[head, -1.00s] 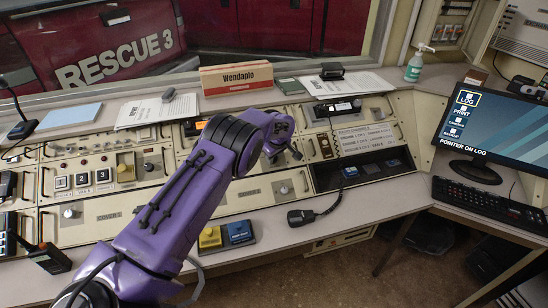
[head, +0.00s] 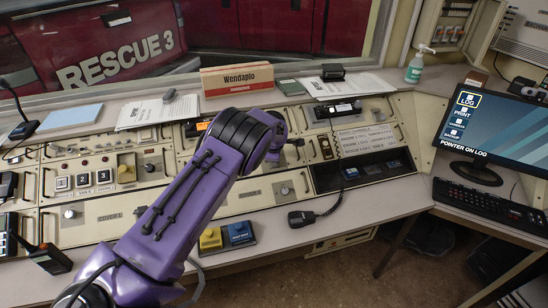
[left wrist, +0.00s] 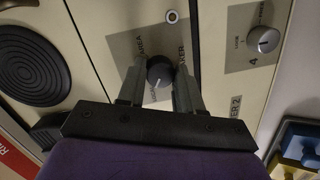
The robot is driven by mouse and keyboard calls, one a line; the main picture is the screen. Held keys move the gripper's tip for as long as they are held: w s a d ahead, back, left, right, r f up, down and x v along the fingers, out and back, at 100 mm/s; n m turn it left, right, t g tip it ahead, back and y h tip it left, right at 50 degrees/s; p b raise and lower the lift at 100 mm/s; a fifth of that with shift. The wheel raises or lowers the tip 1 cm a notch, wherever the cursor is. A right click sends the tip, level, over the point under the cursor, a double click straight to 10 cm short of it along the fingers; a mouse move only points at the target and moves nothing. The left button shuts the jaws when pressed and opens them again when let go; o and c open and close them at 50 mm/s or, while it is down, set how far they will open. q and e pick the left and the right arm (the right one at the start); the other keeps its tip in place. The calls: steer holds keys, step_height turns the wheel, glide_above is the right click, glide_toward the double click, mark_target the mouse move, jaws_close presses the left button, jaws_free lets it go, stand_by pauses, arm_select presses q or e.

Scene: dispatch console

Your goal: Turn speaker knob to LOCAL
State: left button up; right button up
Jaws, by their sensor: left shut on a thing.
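The speaker knob (left wrist: 158,78) is a small dark round knob on a grey label plate, in the middle of the left wrist view. A pale pointer mark shows on its lower side. Printed words stand around it, "AREA" legible and another partly covered; the position it points at is unclear. My left gripper (left wrist: 160,88) has its two fingers on either side of the knob, shut on it. In the head view my purple arm (head: 190,195) reaches over the console and hides the knob and the fingertips. My right gripper is in neither view.
A grey knob (left wrist: 263,40) sits right of the gripper, and a black round speaker grille (left wrist: 35,70) lies left. Yellow (head: 210,239) and blue (head: 239,233) boxes stand at the console's front edge. A handheld microphone (head: 302,217) lies right of them.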

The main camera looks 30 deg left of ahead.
arm_select(q)
steer(key=shift+n, duration=0.4)
steer(key=o, duration=0.8)
steer(key=shift+f, duration=0.1)
steer(key=shift+c, duration=0.2)
steer(key=b+v, duration=0.2)
steer(key=v, duration=0.8)
steer(key=shift+r, duration=0.25)
steer(key=shift+s, duration=0.1)
